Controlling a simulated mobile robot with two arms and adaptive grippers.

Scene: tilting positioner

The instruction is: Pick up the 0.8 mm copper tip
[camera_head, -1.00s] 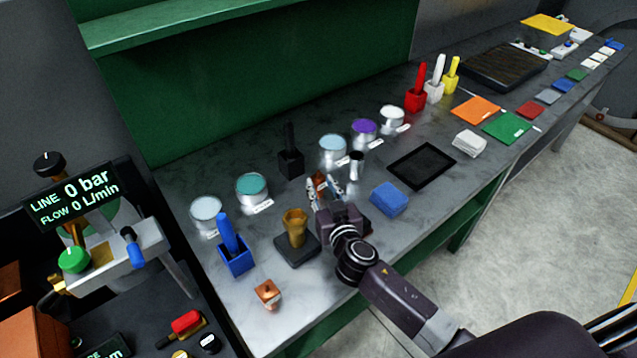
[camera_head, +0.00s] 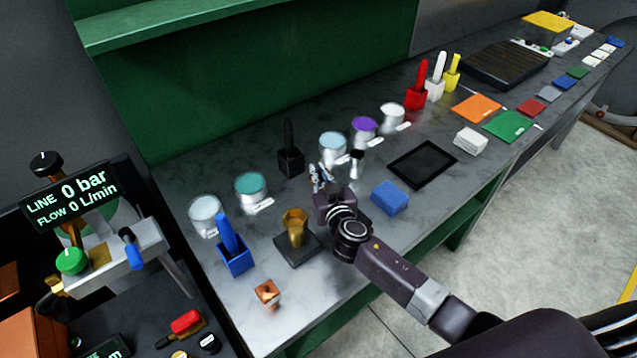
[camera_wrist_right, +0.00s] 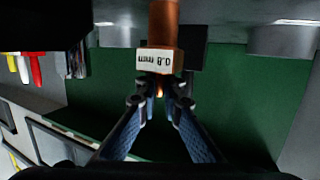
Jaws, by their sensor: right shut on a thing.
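The copper tip (camera_wrist_right: 162,55) is held between the fingertips of my right gripper (camera_wrist_right: 160,92) in the right wrist view. It has a white label that reads 0.8 mm upside down. The fingers are shut on its lower end. In the head view my right gripper (camera_head: 321,178) is over the bench, between the black brush holder and the blue sponge; the tip is hard to make out there. My left gripper is not in view.
A copper piece (camera_head: 267,292) sits at the bench's near left. An amber cup (camera_head: 295,227) on a dark base and a blue holder (camera_head: 236,258) are left of my gripper. Several paint cans stand behind it. A blue sponge (camera_head: 389,197) and black tray (camera_head: 422,164) are right.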

